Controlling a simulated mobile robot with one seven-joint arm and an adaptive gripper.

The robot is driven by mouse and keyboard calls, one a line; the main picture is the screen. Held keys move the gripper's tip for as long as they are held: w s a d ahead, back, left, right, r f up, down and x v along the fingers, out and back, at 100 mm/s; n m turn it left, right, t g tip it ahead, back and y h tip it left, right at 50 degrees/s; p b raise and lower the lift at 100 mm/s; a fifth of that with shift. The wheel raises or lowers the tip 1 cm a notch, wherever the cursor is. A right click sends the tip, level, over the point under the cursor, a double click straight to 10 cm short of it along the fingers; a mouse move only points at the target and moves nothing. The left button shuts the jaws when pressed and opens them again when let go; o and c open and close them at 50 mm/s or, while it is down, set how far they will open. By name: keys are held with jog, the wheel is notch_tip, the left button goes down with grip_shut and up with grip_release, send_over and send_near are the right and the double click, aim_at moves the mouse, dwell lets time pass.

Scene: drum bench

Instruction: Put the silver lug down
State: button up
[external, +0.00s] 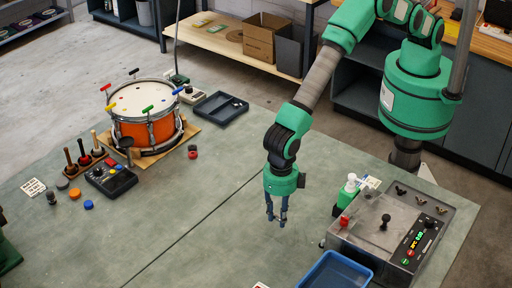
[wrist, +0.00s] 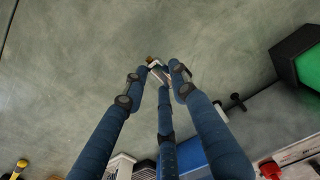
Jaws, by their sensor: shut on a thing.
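My gripper (external: 277,218) hangs fingers-down above the right part of the green bench top (external: 215,190). In the wrist view, my gripper (wrist: 158,72) has its three blue fingers closed together at the tips. Between the tips is the small silver lug (wrist: 159,73), with a brownish end showing beyond them. Most of the lug is hidden by the fingers, and it is too small to make out in the external view. Bare bench top lies behind the fingertips in the wrist view. I cannot tell how high the lug is above the bench.
A blue tray (external: 335,274) lies at the front right, beside a grey machine (external: 372,238) with buttons. A white-topped bottle (external: 349,186) stands behind it. An orange drum (external: 148,132) and a dark tray (external: 220,108) are at the left and back. The bench middle is clear.

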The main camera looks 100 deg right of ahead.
aim_at(279, 217)
jog(key=shift+f, duration=1.75)
jog(key=shift+f, duration=0.15)
jog(key=o, duration=1.1)
jog(key=shift+o, duration=0.2)
jog(key=shift+r, duration=6.15)
